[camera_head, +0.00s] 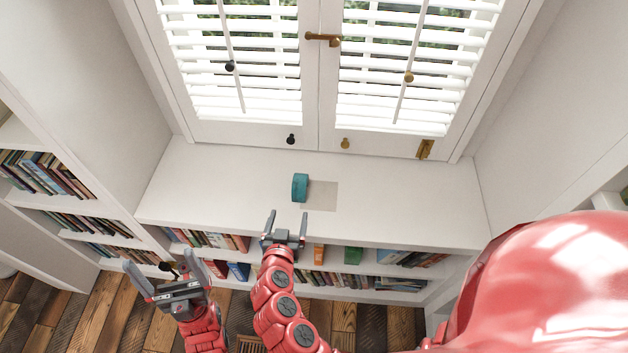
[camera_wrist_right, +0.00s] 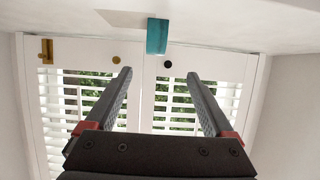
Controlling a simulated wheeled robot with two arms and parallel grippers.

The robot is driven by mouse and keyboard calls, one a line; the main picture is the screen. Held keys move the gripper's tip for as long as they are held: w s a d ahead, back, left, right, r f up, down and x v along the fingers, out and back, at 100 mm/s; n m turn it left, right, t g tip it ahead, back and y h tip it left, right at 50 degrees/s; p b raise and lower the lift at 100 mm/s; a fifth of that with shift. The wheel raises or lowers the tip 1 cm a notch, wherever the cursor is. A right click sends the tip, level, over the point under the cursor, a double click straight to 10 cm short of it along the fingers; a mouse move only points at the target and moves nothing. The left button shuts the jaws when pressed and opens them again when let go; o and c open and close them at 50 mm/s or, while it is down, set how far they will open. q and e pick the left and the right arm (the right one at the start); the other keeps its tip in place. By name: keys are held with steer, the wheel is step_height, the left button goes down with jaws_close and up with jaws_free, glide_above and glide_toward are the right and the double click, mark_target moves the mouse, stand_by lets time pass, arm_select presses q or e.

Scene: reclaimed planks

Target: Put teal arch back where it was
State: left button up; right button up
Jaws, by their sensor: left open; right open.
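The teal arch (camera_head: 300,187) stands on the white window ledge (camera_head: 230,185), at the left edge of a flat beige square patch (camera_head: 322,196). It also shows at the top of the right wrist view (camera_wrist_right: 157,36). My right gripper (camera_head: 287,216) is open and empty at the ledge's front edge, a little in front of the arch and apart from it. In the right wrist view the arch lies beyond the gap between the fingers (camera_wrist_right: 159,73). My left gripper (camera_head: 162,264) is open and empty, lower left, in front of the shelves.
Shuttered windows (camera_head: 240,60) with knobs and latches rise behind the ledge. Bookshelves with books (camera_head: 345,280) sit below it, and another bookcase (camera_head: 45,172) stands at left. White walls close both ends. The ledge is otherwise clear.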

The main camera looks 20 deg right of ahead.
mark_target(299, 186)
steer(key=shift+h, duration=0.3)
steer(key=p+x, duration=0.2)
steer(key=x, duration=0.3)
steer(key=p+x, duration=0.1)
steer(key=x, duration=0.5)
steer(key=shift+d+p, duration=0.25)
steer(key=shift+p, duration=0.15)
steer(key=shift+w+d+f, duration=0.2)
steer(key=shift+w+f, duration=0.05)
steer(key=shift+w, duration=0.05)
steer(key=shift+w+d+p, duration=0.15)
steer(key=shift+w+p, duration=0.2)
steer(key=shift+p, duration=0.05)
steer(key=p+x, duration=0.1)
steer(key=x, duration=0.2)
steer(key=shift+x, duration=0.75)
steer(key=shift+f, duration=0.1)
steer(key=shift+c, duration=0.3)
jaws_close()
